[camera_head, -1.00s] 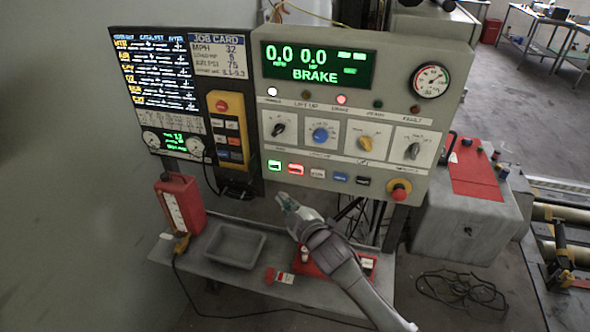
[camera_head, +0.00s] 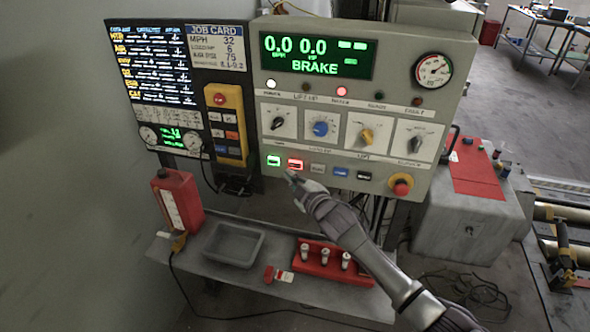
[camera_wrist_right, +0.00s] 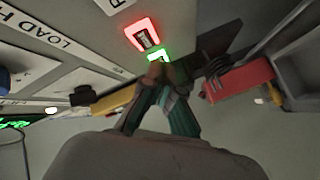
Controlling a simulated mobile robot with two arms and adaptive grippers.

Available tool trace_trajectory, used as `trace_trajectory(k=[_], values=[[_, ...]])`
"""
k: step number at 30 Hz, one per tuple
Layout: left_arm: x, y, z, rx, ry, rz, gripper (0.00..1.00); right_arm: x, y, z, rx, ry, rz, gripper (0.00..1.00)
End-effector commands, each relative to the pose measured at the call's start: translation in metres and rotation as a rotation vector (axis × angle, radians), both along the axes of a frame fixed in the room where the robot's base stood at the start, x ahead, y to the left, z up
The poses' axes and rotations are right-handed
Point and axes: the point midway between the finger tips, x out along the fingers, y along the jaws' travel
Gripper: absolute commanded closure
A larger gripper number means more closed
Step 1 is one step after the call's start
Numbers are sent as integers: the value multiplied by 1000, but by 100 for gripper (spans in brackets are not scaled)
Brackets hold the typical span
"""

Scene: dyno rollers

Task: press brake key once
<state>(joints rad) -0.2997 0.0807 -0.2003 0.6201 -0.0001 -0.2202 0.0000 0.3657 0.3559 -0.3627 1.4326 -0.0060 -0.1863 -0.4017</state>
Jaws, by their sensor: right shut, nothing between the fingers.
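The console's key row has a green-lit key (camera_head: 273,160), a red-lit key (camera_head: 295,165), a grey key (camera_head: 318,169), a blue key (camera_head: 340,172) and a black key (camera_head: 364,176). Their labels are too small to read, so I cannot tell which is the brake key. The display (camera_head: 317,56) reads BRAKE. My right gripper (camera_head: 292,179) is shut and empty, its tips just below the red-lit key. In the right wrist view the tips (camera_wrist_right: 158,72) appear close to the green-lit key (camera_wrist_right: 159,56), with the red-lit key (camera_wrist_right: 142,33) beyond; contact is unclear. My left gripper is out of view.
A red emergency knob (camera_head: 401,185) sits right of the keys, and rotary knobs (camera_head: 321,129) above. Below are a shelf with a grey tray (camera_head: 234,244), a red canister (camera_head: 178,203) and a red holder (camera_head: 335,262). A yellow pendant (camera_head: 227,125) hangs left.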

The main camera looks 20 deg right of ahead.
Motion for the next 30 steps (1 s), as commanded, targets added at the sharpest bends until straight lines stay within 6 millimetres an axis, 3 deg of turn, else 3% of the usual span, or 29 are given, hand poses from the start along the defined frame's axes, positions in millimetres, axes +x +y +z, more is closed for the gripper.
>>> trace_trajectory(k=[7, 30], values=[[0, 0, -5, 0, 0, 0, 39, 11, -8, 0, 0, -1, -2, 100], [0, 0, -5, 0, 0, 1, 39, 11, -8, 0, 0, 0, -1, 100]])
